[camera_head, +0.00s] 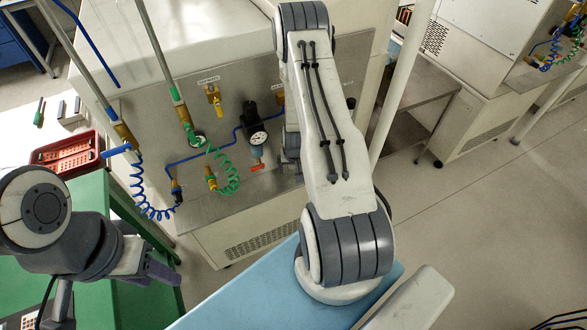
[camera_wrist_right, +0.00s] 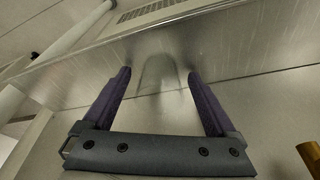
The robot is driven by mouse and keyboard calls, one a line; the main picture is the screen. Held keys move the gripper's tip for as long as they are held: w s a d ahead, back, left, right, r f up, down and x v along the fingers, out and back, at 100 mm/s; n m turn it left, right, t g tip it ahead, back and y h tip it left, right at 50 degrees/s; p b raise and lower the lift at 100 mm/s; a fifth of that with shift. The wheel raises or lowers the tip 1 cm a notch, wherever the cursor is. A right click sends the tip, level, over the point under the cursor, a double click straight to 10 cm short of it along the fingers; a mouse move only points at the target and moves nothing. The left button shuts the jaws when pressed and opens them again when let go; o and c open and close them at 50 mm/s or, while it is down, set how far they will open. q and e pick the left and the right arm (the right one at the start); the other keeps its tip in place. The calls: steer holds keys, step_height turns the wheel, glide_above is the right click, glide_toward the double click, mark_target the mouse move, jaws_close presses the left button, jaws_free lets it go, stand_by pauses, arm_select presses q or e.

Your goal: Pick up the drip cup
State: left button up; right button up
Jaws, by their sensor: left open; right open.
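I cannot clearly make out a drip cup in either view. My right gripper (camera_wrist_right: 157,77) is open, with its two purple fingers apart, close to a bare metal surface. A faint grey U-shaped outline shows between and beyond its fingertips; I cannot tell whether it is a cup or a reflection. In the head view the right gripper (camera_head: 289,168) is mostly hidden behind my right arm, beside the machine's panel. My left gripper (camera_head: 163,268) is open over the green table's edge, away from the panel.
The panel carries a pressure gauge (camera_head: 258,137), a coiled green hose (camera_head: 229,180) and a coiled blue hose (camera_head: 155,211). A metal ledge (camera_head: 215,208) runs below it.

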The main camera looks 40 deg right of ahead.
steer(key=c, duration=1.4)
